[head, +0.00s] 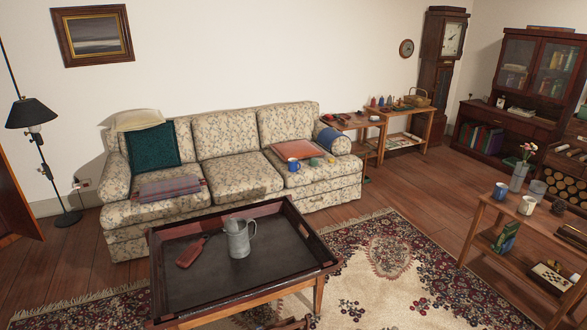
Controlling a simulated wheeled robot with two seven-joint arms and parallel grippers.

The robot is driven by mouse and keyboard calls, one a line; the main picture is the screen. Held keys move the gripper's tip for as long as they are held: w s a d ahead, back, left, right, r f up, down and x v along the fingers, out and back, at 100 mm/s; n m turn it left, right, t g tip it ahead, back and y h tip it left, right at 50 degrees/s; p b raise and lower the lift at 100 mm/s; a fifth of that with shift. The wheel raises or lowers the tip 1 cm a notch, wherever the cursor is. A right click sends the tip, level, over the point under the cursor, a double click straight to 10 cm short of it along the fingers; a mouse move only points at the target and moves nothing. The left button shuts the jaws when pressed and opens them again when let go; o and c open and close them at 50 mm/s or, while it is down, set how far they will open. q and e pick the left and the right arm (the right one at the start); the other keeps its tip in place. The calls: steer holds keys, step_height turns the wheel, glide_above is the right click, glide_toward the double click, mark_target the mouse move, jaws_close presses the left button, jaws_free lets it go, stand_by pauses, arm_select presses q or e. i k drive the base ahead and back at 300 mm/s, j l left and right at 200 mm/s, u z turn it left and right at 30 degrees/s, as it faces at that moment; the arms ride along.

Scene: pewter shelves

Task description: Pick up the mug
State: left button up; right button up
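Several mug-like vessels are in the head view. A grey metal mug (239,241) with a handle on its right stands upright on the dark tray-top table (205,292). A blue mug (293,165) stands on the right seat of the sofa. On the wooden shelf unit at the right are a blue mug (500,191), a white mug (527,205) and a dark cup (558,207). The frames do not show which one the task means. Neither of my grippers is in view.
A red-brown paddle-like object (190,253) lies left of the metal mug. The tray-top table has raised rims. The floral sofa (225,134) stands behind it. The patterned rug (400,280) between table and right shelf unit (500,257) is mostly clear.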

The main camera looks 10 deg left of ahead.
mark_target(292, 163)
steer(key=i+l+z, duration=0.2)
steer(key=i+z, duration=0.5)
steer(key=i+l+z, duration=0.3)
steer(key=i, duration=0.55)
steer(key=i+l+z, duration=0.1)
steer(key=i+z, duration=0.2)
steer(key=i, duration=0.6)
steer(key=i+j+u, duration=0.25)
steer(key=i+u, duration=0.15)
steer(key=i+j+u, duration=0.1)
steer(key=i+u, duration=0.35)
steer(key=i+l+u, duration=0.1)
steer(key=i+u, duration=0.3)
steer(key=i, duration=0.15)
steer(key=i+l+u, duration=0.25)
steer(key=i+u, duration=0.15)
steer(key=i+j+u, duration=0.1)
steer(key=i+u, duration=0.35)
steer(key=i, duration=0.45)
steer(key=i+l+u, duration=0.2)
steer(key=i+u, duration=0.25)
steer(key=i, duration=0.45)
